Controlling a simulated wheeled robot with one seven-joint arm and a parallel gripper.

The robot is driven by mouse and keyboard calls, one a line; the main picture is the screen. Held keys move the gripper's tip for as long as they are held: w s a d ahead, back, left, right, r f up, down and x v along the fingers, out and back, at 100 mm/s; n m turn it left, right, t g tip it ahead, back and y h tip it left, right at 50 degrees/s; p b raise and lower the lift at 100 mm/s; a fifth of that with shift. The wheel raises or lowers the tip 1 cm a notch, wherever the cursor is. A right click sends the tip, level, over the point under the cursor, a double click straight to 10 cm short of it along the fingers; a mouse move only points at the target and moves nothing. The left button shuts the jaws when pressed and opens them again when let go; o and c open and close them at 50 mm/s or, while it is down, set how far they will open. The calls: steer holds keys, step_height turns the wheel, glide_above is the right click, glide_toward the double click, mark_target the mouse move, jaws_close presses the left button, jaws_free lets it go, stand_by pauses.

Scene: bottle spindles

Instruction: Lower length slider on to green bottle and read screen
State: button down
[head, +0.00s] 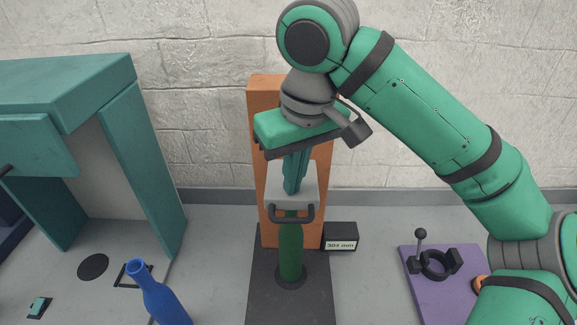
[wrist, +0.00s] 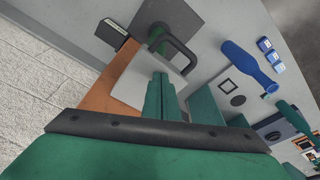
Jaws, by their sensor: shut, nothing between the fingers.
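The length slider is a light grey block (head: 305,184) with a dark handle (head: 292,220), on an orange upright (head: 265,100). The green bottle (head: 290,252) stands upright on the dark base directly below it; the handle covers its top, so I cannot tell whether they touch. The screen (head: 341,245) is on a small black box right of the upright and appears to read 304 mm. My gripper (head: 292,190) is shut and empty, pointing down, its fingertips at the slider's top. The wrist view shows the slider (wrist: 128,88) just beyond the fingertips (wrist: 160,80).
A blue bottle (head: 160,298) stands at the front left, near a teal frame (head: 150,170). A purple board (head: 425,295) with a dark ring holder (head: 434,264) is at the right. A black base plate (head: 262,305) lies under the green bottle.

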steer(key=shift+f, duration=0.2)
steer(key=shift+r, duration=0.1)
steer(key=shift+r, duration=2.4)
